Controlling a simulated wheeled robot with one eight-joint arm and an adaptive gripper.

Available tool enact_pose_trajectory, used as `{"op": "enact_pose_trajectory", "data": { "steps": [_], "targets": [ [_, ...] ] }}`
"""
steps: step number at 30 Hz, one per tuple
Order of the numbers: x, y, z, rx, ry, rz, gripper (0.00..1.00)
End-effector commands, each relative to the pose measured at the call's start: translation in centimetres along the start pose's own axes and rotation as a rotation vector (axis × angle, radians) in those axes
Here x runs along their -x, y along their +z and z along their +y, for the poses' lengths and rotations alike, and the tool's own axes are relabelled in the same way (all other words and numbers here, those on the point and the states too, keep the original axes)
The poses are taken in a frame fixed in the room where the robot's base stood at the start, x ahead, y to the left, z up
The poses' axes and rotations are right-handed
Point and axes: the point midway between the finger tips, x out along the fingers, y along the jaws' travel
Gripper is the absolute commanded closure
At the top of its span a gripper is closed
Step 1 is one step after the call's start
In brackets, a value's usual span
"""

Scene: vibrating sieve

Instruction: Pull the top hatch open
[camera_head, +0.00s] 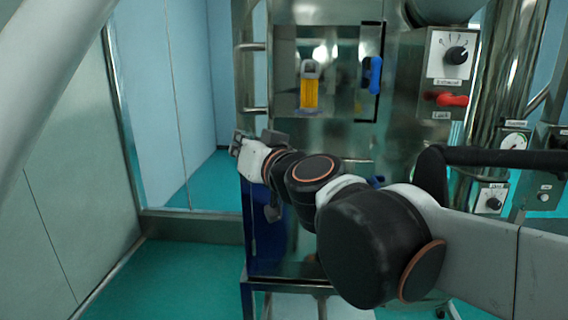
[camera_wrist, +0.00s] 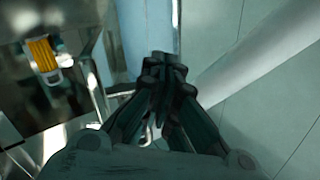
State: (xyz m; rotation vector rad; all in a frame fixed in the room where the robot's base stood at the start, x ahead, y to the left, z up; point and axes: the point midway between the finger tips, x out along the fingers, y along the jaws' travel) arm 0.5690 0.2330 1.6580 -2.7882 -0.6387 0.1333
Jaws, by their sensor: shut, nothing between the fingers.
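A square steel panel (camera_head: 341,50), which looks like the top hatch, is set in the front of the steel machine. A ribbed yellow piece in a grey frame (camera_head: 310,88) sits on its left part, and a blue handle (camera_head: 372,75) is at its right edge. I cannot tell whether the panel is fully closed. The yellow piece also shows at the upper left of the wrist view (camera_wrist: 42,52). My gripper (camera_head: 237,144) is below and left of the panel, near the machine's left edge. In the wrist view my gripper (camera_wrist: 165,68) has its fingers together, empty and apart from the panel.
Two steel bars (camera_head: 252,47) stick out on the machine's left side, close above my gripper. To the right are a switch box with a black knob (camera_head: 456,55) and red lever (camera_head: 451,99), and vertical pipes. Floor at the left is clear, beside a wall.

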Motion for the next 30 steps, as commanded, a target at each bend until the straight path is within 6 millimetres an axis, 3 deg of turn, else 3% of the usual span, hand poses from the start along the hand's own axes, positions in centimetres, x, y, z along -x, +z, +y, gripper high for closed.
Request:
{"op": "enact_pose_trajectory", "data": {
  "steps": [1,3,6,8,14,20,24,30],
  "targets": [
    [0.1,2.2,1.1,-0.028,-0.023,-0.039,1.00],
    [0.5,4.6,1.8,-0.071,-0.055,-0.101,1.00],
    [1.1,7.7,3.2,-0.144,-0.083,-0.196,1.00],
    [1.2,8.5,4.4,-0.222,-0.093,-0.249,1.00],
    [1.3,8.1,8.6,-0.562,-0.139,-0.379,1.00],
    [3.7,6.5,13.5,-0.935,-0.217,-0.506,1.00],
    [6.5,3.0,17.2,-1.125,-0.272,-0.516,1.00],
    [9.3,-2.0,21.0,-1.228,-0.316,-0.425,1.00]
  ]
}}
